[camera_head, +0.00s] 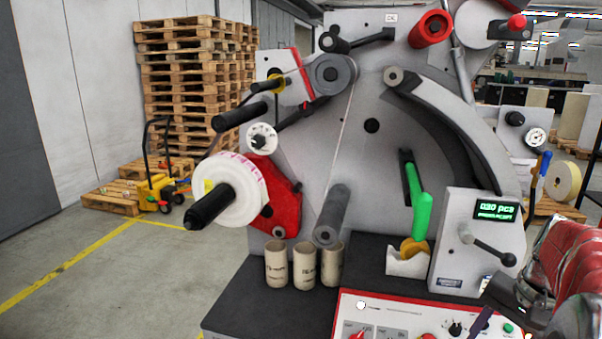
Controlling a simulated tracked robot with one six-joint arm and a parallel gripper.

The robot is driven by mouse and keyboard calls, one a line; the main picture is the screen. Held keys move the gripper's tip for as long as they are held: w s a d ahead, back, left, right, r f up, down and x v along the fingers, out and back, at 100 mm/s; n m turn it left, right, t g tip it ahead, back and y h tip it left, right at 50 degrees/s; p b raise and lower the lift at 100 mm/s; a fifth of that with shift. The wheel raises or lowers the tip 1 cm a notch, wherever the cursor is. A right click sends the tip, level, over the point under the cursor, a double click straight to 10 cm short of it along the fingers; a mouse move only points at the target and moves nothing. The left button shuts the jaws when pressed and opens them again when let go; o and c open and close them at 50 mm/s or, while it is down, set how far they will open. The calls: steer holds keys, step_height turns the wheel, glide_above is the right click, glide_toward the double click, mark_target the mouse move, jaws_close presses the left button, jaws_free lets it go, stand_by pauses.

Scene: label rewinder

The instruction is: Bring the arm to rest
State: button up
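My arm, red and dark grey, reaches in from the lower right edge of the head view. Dark parts at its end, probably my gripper (508,294), are in front of the lower right of the machine, close to the counter box (462,258). The fingers cannot be made out clearly, so whether they are open or shut does not show. I see nothing clearly held. The label rewinder (372,170) fills the middle of the view, with a white label roll (234,188) on its left black spindle.
Three cardboard cores (304,264) stand on the dark shelf, left of a green-handled tool (420,216) on a pale holder. A control panel (400,315) with knobs is at the front. Pallets (190,80) and a yellow pallet truck (157,185) stand behind left. The left floor is clear.

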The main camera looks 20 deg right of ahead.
steer(key=w+a+r+n+t, duration=0.1)
steer(key=a+n, duration=0.5)
steer(key=a, duration=0.9)
steer(key=w+a+r+n+t+h, duration=0.1)
steer(key=a+n+t, duration=0.2)
steer(key=a+n, duration=0.4)
steer(key=a, duration=0.8)
steer(key=shift+w+a, duration=0.3)
steer(key=shift+a, duration=0.05)
steer(key=shift+d+r, duration=0.1)
